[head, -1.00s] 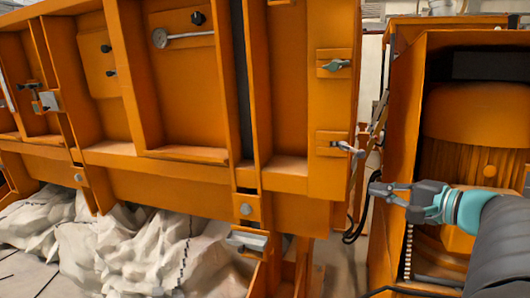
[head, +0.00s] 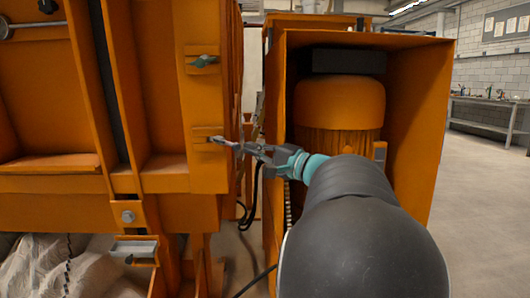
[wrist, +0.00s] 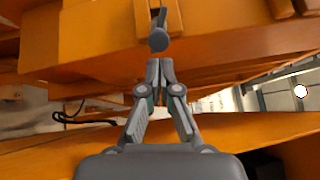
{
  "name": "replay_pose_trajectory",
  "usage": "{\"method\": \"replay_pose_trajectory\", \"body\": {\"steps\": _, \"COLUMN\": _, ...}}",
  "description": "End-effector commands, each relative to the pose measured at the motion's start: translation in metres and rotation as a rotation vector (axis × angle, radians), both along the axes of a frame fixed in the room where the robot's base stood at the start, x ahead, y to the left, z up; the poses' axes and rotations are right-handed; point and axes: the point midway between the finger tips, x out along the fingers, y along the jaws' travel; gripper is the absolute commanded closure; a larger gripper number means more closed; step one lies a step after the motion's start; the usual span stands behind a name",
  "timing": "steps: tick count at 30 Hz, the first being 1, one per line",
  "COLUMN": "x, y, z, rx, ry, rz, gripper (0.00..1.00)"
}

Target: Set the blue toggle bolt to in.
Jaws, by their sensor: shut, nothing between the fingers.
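Two small toggle bolts sit one above the other on the right edge of the orange sandbed frame. The upper bolt (head: 204,61) has a dark teal-grey handle. The lower bolt (head: 222,142) is paler grey-blue and points right; which one counts as blue is hard to tell. My gripper (head: 246,148) is shut and empty, its tips just right of the lower bolt's end. In the wrist view a grey bolt with a round end (wrist: 158,40) lies straight beyond my closed fingertips (wrist: 159,64).
An orange housing (head: 438,130) with a motor-like drum (head: 340,103) stands right of the frame, under and behind my arm. A narrow gap with a black cable (head: 250,205) separates them. Open floor (head: 470,200) lies at the far right.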

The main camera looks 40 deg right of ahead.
Motion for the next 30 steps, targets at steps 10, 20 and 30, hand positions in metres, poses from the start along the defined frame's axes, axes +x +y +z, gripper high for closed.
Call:
{"method": "replay_pose_trajectory", "body": {"steps": 10, "x": 0.008, "y": 0.003, "z": 0.001, "rx": 0.0, "ry": 0.0, "rz": 0.0, "gripper": 1.0}}
{"method": "replay_pose_trajectory", "body": {"steps": 20, "x": 0.006, "y": 0.006, "z": -0.001, "rx": -0.001, "ry": 0.0, "rz": 0.001, "gripper": 1.0}}
{"method": "replay_pose_trajectory", "body": {"steps": 30, "x": 0.0, "y": 0.031, "z": -0.009, "rx": -0.003, "ry": -0.002, "rz": 0.003, "gripper": 1.0}}
